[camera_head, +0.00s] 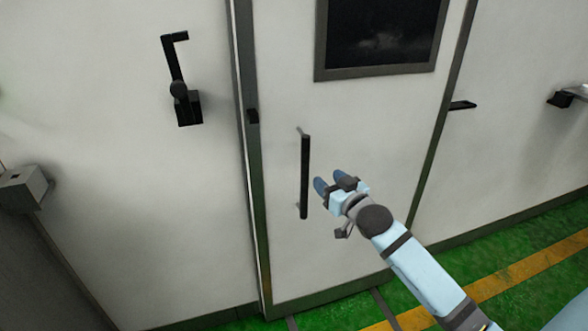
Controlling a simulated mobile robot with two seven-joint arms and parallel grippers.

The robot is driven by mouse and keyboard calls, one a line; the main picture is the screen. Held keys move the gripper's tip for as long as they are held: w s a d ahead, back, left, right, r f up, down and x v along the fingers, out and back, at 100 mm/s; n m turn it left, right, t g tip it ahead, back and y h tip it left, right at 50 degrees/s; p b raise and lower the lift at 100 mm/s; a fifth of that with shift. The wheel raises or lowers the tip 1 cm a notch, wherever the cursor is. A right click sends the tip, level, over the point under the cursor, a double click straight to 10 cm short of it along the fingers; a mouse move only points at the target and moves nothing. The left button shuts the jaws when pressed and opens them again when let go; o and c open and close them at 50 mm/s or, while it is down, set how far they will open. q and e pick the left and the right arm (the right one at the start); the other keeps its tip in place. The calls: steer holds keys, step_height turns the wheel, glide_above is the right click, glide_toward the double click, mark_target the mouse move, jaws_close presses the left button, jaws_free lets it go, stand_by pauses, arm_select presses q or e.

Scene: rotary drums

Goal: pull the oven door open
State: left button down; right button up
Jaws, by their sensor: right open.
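The oven door (285,90) is a tall white panel with a dark-framed window (380,33) near its top. It looks shut in its frame. A black vertical bar handle (305,177) stands on the door's left part. My right gripper (331,183) is open, with its blue-grey fingertips a little to the right of the handle. No contact with the handle shows, and nothing is between the fingers. My left gripper is not in view.
A black lever (177,85) sits on the white wall left of the door. A grey box (22,188) juts out at the far left. Dark fittings (562,99) stick out at the right. The green floor (520,290) with a yellow stripe looks clear.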

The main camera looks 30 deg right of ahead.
mark_target(302, 155)
steer(key=w, duration=1.3)
steer(key=shift+w+d+r+b, duration=0.1)
steer(key=shift+w+d+b, duration=0.2)
steer(key=shift+d+b, duration=0.1)
jaws_close()
